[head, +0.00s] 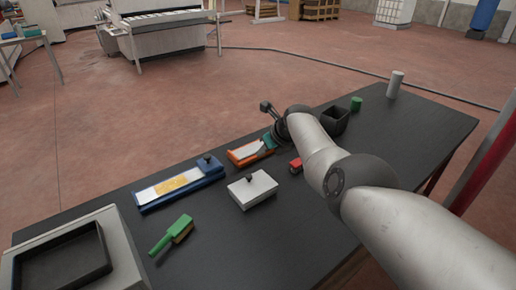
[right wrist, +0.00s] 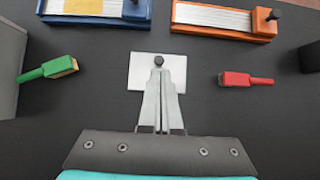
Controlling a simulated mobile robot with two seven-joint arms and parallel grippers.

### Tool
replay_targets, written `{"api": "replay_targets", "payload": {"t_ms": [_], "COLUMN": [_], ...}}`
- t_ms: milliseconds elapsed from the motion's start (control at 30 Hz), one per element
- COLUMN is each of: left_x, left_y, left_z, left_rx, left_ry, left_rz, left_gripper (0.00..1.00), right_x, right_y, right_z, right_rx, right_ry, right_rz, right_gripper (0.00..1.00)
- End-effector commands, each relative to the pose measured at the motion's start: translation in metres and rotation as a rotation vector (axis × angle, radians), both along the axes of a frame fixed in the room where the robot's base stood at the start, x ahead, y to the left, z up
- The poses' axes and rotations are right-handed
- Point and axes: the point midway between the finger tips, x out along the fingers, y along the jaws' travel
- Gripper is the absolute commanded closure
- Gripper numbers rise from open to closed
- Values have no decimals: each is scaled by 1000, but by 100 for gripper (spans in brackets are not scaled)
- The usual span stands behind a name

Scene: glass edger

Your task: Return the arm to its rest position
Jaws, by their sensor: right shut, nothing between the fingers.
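My right arm reaches in from the right in the head view. Its gripper (head: 263,149) is partly hidden behind the wrist and overlaps the orange case in that picture. In the right wrist view, its two fingers (right wrist: 160,90) are shut together with nothing between them. They point towards the white block with a dark knob (right wrist: 142,72), which also shows on the table in the head view (head: 247,194). The fingers cover part of this block in the wrist picture, and I see no grip on it. My left gripper is not in view.
The dark table (head: 225,245) holds a blue case (head: 208,178), orange case (head: 237,154), green brush (head: 178,228), red brush (head: 295,165), black bin (head: 341,124), green cylinder (head: 356,104) and white cylinder (head: 395,85). A grey box-like unit (head: 112,222) stands at the left. The table's right end is mostly clear.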

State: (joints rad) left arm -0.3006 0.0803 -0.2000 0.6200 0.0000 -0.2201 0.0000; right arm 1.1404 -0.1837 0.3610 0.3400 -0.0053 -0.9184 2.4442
Motion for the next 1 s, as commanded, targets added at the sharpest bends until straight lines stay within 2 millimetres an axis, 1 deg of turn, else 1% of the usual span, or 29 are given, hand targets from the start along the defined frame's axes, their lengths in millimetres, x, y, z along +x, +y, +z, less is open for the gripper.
{"api": "replay_targets", "payload": {"t_ms": [33, 200, 267, 367, 467, 567, 600, 700, 767, 900, 967, 1000], "left_x": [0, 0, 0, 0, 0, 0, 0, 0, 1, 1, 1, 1], "left_y": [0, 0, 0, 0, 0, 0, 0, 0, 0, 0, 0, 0], "left_z": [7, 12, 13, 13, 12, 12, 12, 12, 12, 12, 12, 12], "left_rx": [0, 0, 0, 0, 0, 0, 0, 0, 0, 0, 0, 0], "left_ry": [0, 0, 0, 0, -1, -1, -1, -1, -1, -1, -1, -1], "left_rz": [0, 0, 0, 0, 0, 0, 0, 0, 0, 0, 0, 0], "left_gripper": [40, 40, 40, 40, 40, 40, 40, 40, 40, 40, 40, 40], "right_x": [0, -1, -1, -5, -15, -31, -39, -62, -77, -116, -135, -147], "right_y": [-2, -6, -8, -21, -45, -74, -85, -109, -122, -146, -154, -158], "right_z": [5, 8, 6, -6, -29, -54, -64, -84, -95, -115, -122, -126], "right_rx": [0, 0, -6, -47, -133, -253, -303, -426, -499, -660, -725, -766], "right_ry": [1, 1, 0, -10, -30, -54, -61, -79, -86, -99, -104, -106], "right_rz": [-1, 1, 5, 32, 95, 195, 241, 365, 444, 648, 743, 809], "right_gripper": [100, 100, 100, 100, 100, 100, 100, 100, 100, 100, 100, 100]}}
